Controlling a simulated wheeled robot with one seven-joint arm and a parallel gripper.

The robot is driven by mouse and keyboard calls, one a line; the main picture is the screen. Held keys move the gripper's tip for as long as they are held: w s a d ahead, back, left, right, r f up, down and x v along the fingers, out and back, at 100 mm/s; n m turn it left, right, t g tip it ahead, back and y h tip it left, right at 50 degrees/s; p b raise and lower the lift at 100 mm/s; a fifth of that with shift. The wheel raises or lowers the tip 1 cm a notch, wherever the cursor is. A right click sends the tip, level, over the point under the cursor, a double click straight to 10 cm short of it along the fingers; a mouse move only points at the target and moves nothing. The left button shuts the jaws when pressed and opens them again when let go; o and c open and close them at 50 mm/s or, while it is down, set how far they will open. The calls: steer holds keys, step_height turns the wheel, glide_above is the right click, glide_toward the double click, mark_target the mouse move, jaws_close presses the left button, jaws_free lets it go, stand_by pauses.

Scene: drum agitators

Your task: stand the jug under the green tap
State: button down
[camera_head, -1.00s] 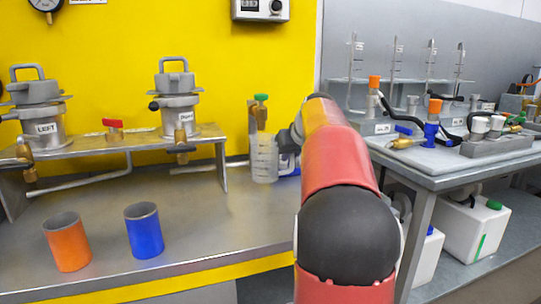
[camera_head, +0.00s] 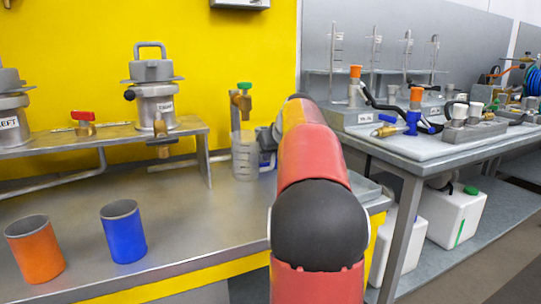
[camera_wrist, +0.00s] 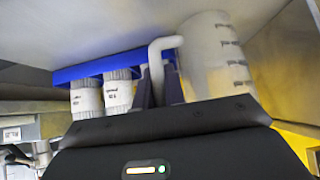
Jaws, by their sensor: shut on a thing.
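The clear jug (camera_head: 245,158) with a grey handle is upright at the right end of the bench, directly below the green tap (camera_head: 244,88) in the head view. A small gap shows between the tap's brass body and the jug's rim. In the wrist view, which is turned over, the jug (camera_wrist: 215,60) has its base close to the bench surface; I cannot tell whether it touches. My gripper (camera_wrist: 160,92) is shut on the jug's handle (camera_wrist: 157,55). In the head view my arm hides part of the gripper.
A blue rack (camera_wrist: 105,66) with white labelled bottles (camera_wrist: 100,97) is close beside my gripper. An orange cup (camera_head: 36,250) and a blue cup (camera_head: 124,232) stand on the left bench. A raised shelf (camera_head: 190,128) with a red-handled tap (camera_head: 83,122) is left of the jug.

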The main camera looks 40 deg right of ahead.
steer(key=c, duration=1.5)
jaws_free()
steer(key=shift+o, duration=0.2)
steer(key=shift+s+r, duration=0.1)
steer(key=shift+r, duration=0.25)
steer(key=v, duration=1.1)
steer(key=shift+s+r+p, duration=0.2)
steer(key=shift+p, duration=0.15)
steer(key=shift+a, duration=0.1)
